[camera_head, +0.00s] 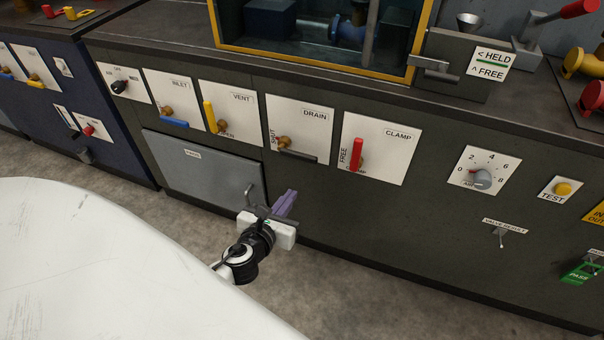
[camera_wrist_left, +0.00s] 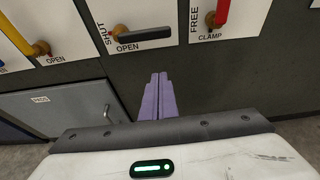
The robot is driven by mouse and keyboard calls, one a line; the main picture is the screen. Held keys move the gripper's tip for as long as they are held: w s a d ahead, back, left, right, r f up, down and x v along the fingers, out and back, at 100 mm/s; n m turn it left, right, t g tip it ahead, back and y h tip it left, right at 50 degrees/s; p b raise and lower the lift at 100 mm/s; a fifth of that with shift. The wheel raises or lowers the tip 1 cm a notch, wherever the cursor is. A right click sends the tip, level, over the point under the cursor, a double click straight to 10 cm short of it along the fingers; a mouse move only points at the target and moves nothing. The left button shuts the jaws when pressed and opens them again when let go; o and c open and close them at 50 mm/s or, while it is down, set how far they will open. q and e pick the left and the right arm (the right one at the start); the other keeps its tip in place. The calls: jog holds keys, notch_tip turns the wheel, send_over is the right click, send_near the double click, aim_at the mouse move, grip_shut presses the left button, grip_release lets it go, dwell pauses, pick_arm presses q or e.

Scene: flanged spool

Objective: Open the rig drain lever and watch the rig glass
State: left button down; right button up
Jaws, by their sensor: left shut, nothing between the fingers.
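The drain lever (camera_head: 300,155) has a dark handle on a brass pivot, on the white DRAIN plate (camera_head: 312,117). Its handle lies level, pointing right; in the left wrist view the handle (camera_wrist_left: 146,36) lies just above the word OPEN. SHUT is written upright at the plate's left. The rig glass (camera_head: 310,35) is a yellow-framed window at the top, showing a dark interior with blue pipework; its upper part is cut off. My left gripper (camera_head: 290,194), with purple fingers, is shut and empty, below the drain plate and apart from the lever. Its fingers (camera_wrist_left: 158,82) also show in the left wrist view.
The yellow vent lever (camera_head: 209,115) and red clamp lever (camera_head: 356,154) flank the drain plate. A grey cabinet door (camera_head: 200,165) with a handle is left of my gripper. A dial (camera_head: 482,179) and yellow TEST button (camera_head: 563,188) are further right. Floor is clear below.

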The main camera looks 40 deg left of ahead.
pick_arm(q)
jog(key=shift+w, duration=0.1)
jog(key=b+x, duration=0.3)
jog(key=x, duration=0.7)
notch_tip(320, 180, up, 4)
jog(key=p, duration=0.3)
jog(key=shift+r, duration=0.15)
